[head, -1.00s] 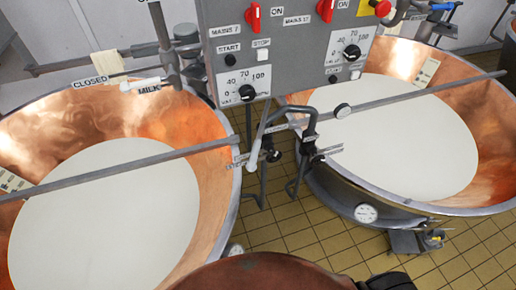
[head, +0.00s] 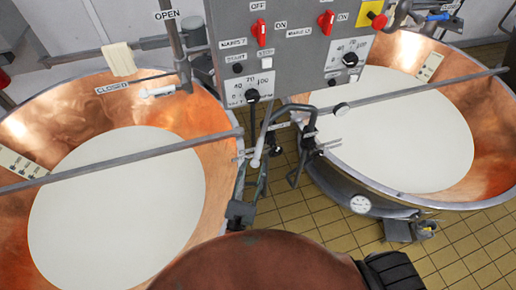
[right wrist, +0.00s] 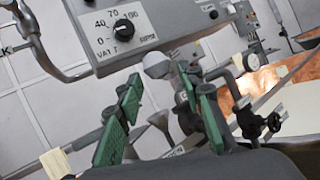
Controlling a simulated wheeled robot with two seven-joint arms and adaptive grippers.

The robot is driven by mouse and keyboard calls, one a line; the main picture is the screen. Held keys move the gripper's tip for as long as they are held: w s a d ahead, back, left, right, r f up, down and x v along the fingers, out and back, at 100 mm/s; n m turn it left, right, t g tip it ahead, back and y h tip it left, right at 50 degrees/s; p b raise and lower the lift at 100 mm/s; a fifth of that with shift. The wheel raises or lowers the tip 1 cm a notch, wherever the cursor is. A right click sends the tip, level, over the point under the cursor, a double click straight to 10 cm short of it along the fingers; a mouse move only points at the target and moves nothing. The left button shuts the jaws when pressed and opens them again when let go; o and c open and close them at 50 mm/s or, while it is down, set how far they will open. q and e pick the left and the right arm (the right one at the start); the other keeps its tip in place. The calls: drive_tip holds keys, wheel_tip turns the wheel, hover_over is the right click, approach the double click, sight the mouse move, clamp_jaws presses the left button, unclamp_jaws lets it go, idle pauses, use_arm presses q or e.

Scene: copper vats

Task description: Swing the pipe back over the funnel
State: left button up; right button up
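A dark bent pipe (head: 291,109) curves out below the control panel, between the two vats. A pale lever or spout (head: 259,152) hangs beside it. I cannot clearly make out a funnel. My right gripper (head: 243,207) is low at the right rim of the left vat, partly hidden and below the pipe. In the right wrist view its two green-padded fingers (right wrist: 168,90) are wide apart. A pale rounded end (right wrist: 157,65) and a grey-white piece (right wrist: 160,121) show between them, farther off; I see no grip on anything. My left gripper is not in view.
The left copper vat (head: 205,138) and right copper vat (head: 400,52) hold white liquid, each crossed by a bar. The grey control panel (head: 285,38) stands above the gap, with red switches and dials. A gauge (head: 360,204) sits on the right vat. Yellow floor tiles (head: 325,215) lie between.

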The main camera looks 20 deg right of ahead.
sight(261, 144)
drive_tip(key=p+x, duration=0.2)
drive_tip(key=x, duration=0.3)
drive_tip(key=shift+w+d+r, duration=0.1)
drive_tip(key=shift+r, duration=0.1)
drive_tip(key=shift+w+d+r+p, duration=0.1)
drive_tip(key=shift+w+d+p, duration=0.25)
drive_tip(key=shift+w, duration=0.15)
drive_tip(key=shift+c, duration=0.6)
clamp_jaws()
